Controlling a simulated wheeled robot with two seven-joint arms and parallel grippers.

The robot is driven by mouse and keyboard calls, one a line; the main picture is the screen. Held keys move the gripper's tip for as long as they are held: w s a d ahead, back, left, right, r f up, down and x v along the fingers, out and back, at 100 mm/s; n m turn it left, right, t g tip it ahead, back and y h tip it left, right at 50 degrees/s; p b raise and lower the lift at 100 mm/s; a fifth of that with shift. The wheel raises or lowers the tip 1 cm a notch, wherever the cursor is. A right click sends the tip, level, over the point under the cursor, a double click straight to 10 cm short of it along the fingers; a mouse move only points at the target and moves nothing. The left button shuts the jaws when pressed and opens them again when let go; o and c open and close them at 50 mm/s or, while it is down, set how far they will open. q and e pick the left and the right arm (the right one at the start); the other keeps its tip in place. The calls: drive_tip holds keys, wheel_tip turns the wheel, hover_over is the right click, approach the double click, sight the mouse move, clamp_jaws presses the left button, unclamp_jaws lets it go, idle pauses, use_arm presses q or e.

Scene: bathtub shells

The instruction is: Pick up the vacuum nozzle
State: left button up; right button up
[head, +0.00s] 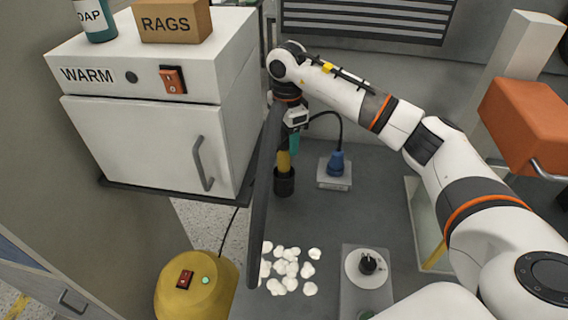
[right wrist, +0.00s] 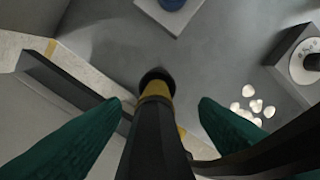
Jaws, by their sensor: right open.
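The vacuum nozzle, a dark tube with a yellow band (head: 284,161) and a black round end, points down beside the white warming cabinet. In the right wrist view the nozzle (right wrist: 155,135) runs up the middle of the picture between my two green fingers. My right gripper (head: 292,143) is at the nozzle's upper part, partly hidden by the wrist. In the right wrist view my right gripper (right wrist: 159,104) is open, with a gap on each side of the nozzle. My left gripper is not in view.
The white cabinet (head: 150,140) stands close on the left. A dark hose-like length (head: 262,200) passes in front, near the yellow canister (head: 197,288).

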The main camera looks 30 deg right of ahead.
sight(284, 155)
drive_tip(key=shift+w+f, duration=0.1)
drive_tip(key=shift+f, duration=0.5)
drive_tip(key=f+p, duration=0.1)
drive_tip(key=f, duration=0.2)
drive_tip(key=f+p, duration=0.1)
drive_tip(key=shift+w+a+f+p, duration=0.1)
drive_tip(key=shift+a+f+p, duration=0.15)
drive_tip(key=shift+a+p, duration=0.05)
drive_tip(key=shift+f, duration=0.2)
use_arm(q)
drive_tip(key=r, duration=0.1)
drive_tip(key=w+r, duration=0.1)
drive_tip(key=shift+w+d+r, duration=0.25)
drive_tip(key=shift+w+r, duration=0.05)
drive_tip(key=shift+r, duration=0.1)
use_arm(e)
drive_tip(key=shift+c, duration=0.7)
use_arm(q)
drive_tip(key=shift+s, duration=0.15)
use_arm(e)
drive_tip(key=c, duration=0.9)
